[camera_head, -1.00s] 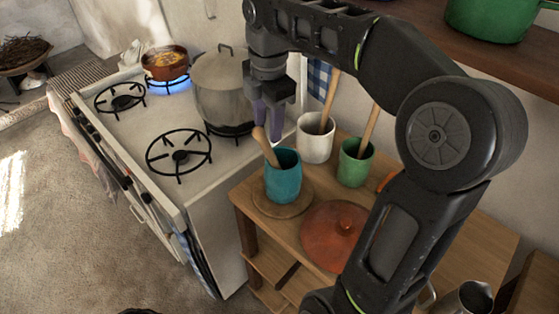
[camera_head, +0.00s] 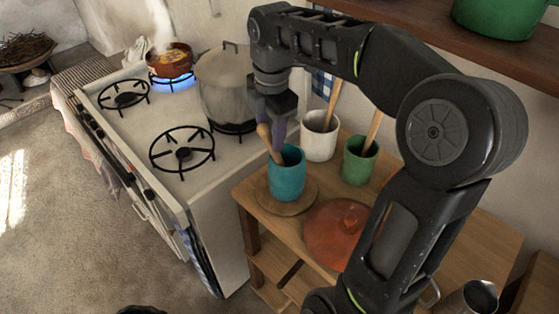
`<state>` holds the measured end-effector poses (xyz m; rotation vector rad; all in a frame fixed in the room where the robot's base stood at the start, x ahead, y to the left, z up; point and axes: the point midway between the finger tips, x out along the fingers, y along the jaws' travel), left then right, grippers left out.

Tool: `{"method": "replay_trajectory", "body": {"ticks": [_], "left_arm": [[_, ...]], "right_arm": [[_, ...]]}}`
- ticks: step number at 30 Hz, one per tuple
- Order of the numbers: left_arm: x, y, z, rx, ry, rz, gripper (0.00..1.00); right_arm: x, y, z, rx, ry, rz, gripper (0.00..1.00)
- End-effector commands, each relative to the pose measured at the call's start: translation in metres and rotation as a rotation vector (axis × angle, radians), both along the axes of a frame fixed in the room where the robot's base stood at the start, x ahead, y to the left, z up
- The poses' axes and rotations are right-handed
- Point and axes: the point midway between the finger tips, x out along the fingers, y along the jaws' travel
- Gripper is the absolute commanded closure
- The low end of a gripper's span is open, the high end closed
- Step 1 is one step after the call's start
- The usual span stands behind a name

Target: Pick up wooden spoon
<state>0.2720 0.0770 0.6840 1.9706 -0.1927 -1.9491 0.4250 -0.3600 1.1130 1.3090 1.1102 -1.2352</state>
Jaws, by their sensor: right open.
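A wooden spoon (camera_head: 266,141) leans to the left in a teal cup (camera_head: 286,175), with its upper end sticking out above the rim. The cup stands on a round wooden board (camera_head: 262,202). My right gripper (camera_head: 275,140) points down just above the teal cup. Its purple fingers are open and close around the upper end of this spoon; I cannot tell whether they touch it. Two similar wooden handles stand in a white cup (camera_head: 320,143) and a green cup (camera_head: 359,167) to the right. My left gripper is not in view.
A stove (camera_head: 218,172) on the left holds a large pot (camera_head: 223,92) close to my gripper. A steaming brown pan (camera_head: 170,62) sits over a lit blue flame. An orange lid (camera_head: 330,235) lies on the wooden table (camera_head: 450,243). A shelf with a green pot (camera_head: 498,18) is above right.

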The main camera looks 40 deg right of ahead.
Motion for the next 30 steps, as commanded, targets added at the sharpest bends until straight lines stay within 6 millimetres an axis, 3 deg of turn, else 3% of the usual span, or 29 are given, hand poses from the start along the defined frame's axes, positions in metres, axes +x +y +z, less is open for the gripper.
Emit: {"method": "replay_trajectory", "body": {"ticks": [9,26,30], "left_arm": [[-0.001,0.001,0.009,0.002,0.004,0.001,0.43],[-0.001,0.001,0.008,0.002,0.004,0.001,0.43],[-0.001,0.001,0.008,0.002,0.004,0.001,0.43]], "right_arm": [[0.003,-0.001,-0.037,0.0,0.0,0.001,0.57],[0.003,-0.001,-0.038,0.0,0.0,0.0,0.57],[0.003,-0.001,-0.038,0.0,0.0,0.0,0.66]]}}
